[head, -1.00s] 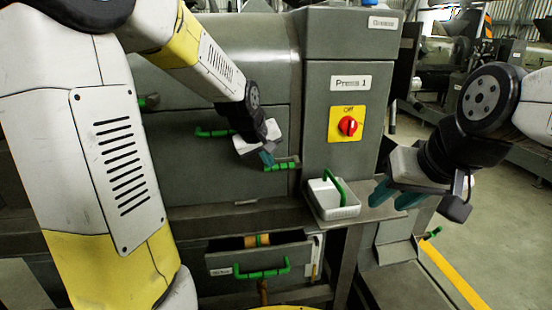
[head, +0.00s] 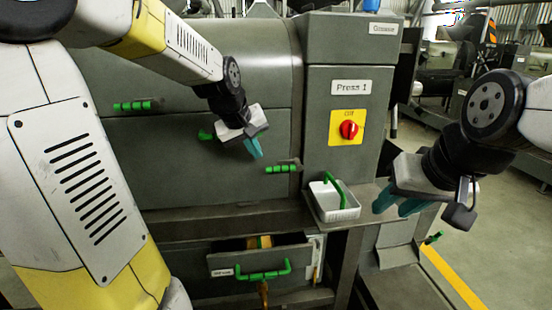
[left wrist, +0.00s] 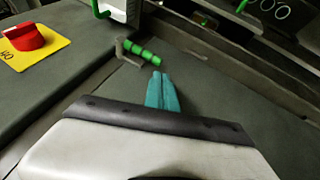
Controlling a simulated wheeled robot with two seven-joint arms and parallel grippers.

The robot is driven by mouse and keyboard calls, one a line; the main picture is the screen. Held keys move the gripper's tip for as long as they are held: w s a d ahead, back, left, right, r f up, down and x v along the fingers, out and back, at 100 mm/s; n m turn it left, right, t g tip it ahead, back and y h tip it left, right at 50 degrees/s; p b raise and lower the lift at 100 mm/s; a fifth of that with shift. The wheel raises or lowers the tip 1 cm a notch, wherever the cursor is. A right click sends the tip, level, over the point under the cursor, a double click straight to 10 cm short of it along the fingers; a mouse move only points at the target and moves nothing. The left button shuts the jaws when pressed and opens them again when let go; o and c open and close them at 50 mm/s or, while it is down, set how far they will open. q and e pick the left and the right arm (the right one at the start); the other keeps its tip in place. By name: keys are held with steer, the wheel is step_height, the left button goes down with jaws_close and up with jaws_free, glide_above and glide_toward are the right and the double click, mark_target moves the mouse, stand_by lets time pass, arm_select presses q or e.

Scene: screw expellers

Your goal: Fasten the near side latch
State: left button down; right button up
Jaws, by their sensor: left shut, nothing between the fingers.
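A green-handled latch (head: 282,168) is on the grey press panel, beside the control column, its handle lying about level. It also shows in the left wrist view, a green grip on a grey bracket (left wrist: 142,51). My left gripper (head: 255,150) is shut and empty, its teal fingertips up and left of this handle and apart from it. They also show in the left wrist view (left wrist: 162,92), pointing just below the handle. Another green handle (head: 132,105) is at the upper left, and one (head: 205,135) is partly hidden behind my left gripper. My right gripper (head: 398,203) is open and empty.
A white basket (head: 338,202) with a green handle stands on the ledge below the press. A drawer (head: 262,262) with a green handle is partly open under it. The column carries a red switch (head: 348,129) on a yellow plate. Floor is clear at right.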

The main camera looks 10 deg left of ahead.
arm_select(q)
steer(key=shift+s+a+r, duration=0.35)
steer(key=shift+s+a, duration=0.15)
steer(key=shift+s, duration=0.15)
steer(key=shift+s+a+r, duration=0.4)
steer(key=shift+s+a, duration=0.1)
steer(key=shift+s, duration=0.15)
steer(key=shift+s+a+r, duration=0.35)
steer(key=shift+s+a, duration=0.15)
steer(key=shift+s, duration=0.15)
